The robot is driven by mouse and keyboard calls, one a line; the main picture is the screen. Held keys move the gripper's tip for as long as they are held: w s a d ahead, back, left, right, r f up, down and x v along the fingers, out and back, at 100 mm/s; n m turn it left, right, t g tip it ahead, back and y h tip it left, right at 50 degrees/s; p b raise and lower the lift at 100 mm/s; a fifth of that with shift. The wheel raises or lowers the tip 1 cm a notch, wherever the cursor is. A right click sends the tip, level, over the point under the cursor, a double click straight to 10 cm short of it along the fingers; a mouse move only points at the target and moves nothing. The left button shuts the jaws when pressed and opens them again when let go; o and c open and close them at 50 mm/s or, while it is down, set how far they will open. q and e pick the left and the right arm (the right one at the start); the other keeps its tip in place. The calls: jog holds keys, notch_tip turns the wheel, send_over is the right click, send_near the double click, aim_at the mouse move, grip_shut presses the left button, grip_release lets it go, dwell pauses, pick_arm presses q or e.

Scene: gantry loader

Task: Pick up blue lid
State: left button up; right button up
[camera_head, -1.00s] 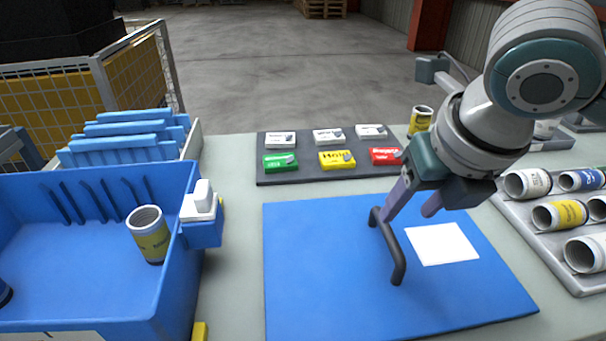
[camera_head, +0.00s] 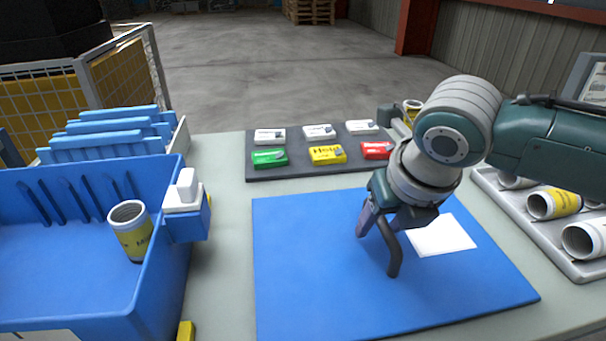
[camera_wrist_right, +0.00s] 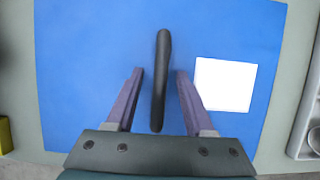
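The blue lid (camera_head: 310,270) lies flat on the grey table, a wide sheet with a white label (camera_head: 441,235) and a dark bar handle (camera_head: 393,262). The lid also fills most of the right wrist view (camera_wrist_right: 90,60). My right gripper (camera_head: 379,224) is open above the lid at the handle, and its arm hides the handle's far end. In the right wrist view the handle (camera_wrist_right: 161,50) runs between the two purple fingers, with a visible gap on each side. My left gripper is not in view.
A blue bin (camera_head: 165,262) holding a yellow-banded cylinder (camera_head: 132,233) stands at left. Behind the lid, a dark tray (camera_head: 300,170) carries several small coloured boxes. A grey rack (camera_head: 505,212) of cylinders is at right. A yellow block (camera_head: 186,331) sits near the front.

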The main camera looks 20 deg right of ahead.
grip_shut()
dwell(1.2)
